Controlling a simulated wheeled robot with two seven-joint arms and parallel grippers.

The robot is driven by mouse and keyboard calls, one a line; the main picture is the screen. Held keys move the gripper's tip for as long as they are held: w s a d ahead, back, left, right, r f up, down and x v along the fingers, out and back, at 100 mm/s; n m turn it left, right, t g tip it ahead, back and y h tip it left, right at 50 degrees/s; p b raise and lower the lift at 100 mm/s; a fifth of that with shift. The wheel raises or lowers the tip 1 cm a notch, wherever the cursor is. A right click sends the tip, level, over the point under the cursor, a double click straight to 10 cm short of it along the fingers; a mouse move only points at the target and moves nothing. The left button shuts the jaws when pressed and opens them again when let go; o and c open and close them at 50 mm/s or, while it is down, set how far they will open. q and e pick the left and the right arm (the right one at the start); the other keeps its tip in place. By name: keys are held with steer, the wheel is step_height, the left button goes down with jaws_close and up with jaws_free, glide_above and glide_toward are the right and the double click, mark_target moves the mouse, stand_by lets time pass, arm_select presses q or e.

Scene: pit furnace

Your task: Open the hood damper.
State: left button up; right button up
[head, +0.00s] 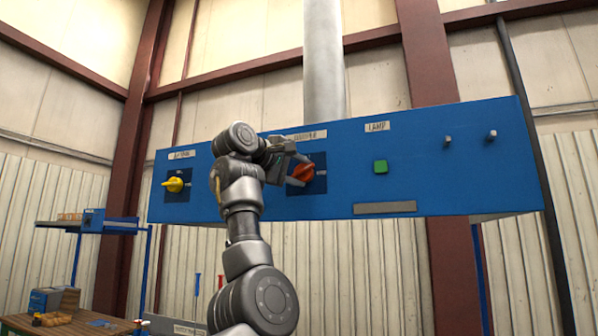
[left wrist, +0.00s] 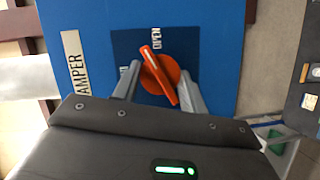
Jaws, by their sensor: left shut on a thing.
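The hood damper knob (head: 305,173) is a red rotary knob on a dark square plate on the front of the blue hood (head: 352,185). My left gripper (head: 293,171) reaches it from the left and is shut on it. In the left wrist view, the red knob (left wrist: 151,62) sits between the two fingers (left wrist: 160,88), one on each side. Its raised bar is tilted, and its upper end points just left of the OPEN mark (left wrist: 156,38). Another mark on the plate is mostly hidden by the left finger. A partly visible label (left wrist: 75,68) reads "AMPER". My right gripper is not in view.
A yellow knob (head: 175,184) is left of the damper knob on the hood. A green button (head: 380,167) under a LAMP label and two small pegs (head: 448,141) are to the right. A workbench (head: 60,322) stands at lower left.

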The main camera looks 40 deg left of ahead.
arm_select(q)
steer(key=m+g+y+p, duration=0.1)
steer(key=m, duration=0.3)
steer(key=shift+d+g, duration=0.1)
steer(key=shift+g, duration=0.3)
steer(key=shift+y, duration=0.3)
steer(key=shift+r+m, duration=0.15)
steer(key=shift+m, duration=0.25)
steer(key=o, duration=1)
steer(key=shift+c, duration=0.2)
steer(key=shift+s, duration=0.35)
steer(key=b+v, duration=0.3)
steer(key=v, duration=0.7)
steer(key=shift+r, duration=0.15)
